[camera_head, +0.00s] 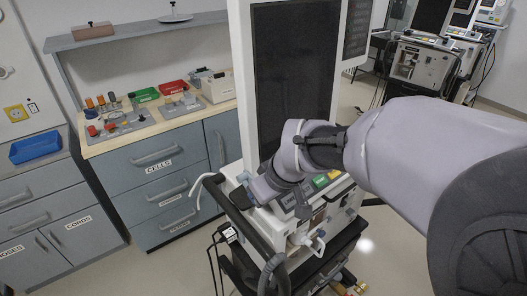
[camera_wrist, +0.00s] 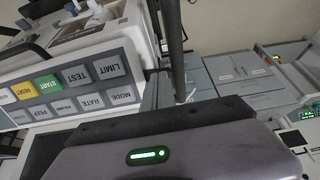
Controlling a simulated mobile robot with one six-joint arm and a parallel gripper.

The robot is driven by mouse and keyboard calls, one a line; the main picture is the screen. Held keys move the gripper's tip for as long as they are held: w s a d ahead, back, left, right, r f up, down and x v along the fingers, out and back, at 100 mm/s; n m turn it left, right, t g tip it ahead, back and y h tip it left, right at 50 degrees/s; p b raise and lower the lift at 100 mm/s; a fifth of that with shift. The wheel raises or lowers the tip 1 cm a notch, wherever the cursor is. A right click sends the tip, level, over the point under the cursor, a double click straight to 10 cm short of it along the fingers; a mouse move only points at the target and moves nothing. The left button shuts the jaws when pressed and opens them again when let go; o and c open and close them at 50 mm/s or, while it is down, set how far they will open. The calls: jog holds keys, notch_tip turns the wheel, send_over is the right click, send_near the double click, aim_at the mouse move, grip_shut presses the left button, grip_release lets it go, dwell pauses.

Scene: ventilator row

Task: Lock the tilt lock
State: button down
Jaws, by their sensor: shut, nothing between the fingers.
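The ventilator has a tall dark screen (camera_head: 292,80) in a white frame, above a white body with coloured buttons. Its button panel (camera_wrist: 75,82) fills the left of the wrist view, with green START and yellow RESET keys and the lettering upside down. I cannot make out which part is the tilt lock. My gripper (camera_head: 262,189) is shut and empty, in front of the ventilator just below the screen's lower left corner.
A black handle rail (camera_head: 238,222) and a white curved piece (camera_head: 197,188) stand out at the ventilator's left. Grey cabinets (camera_head: 160,160) with red and green trays line the left wall. A blue bin (camera_head: 35,147) sits far left. More ventilators (camera_head: 422,62) stand behind.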

jog(key=shift+r+p, duration=0.15)
jog(key=shift+p, duration=0.2)
jog(key=shift+r+p, duration=0.45)
jog(key=shift+r, duration=0.2)
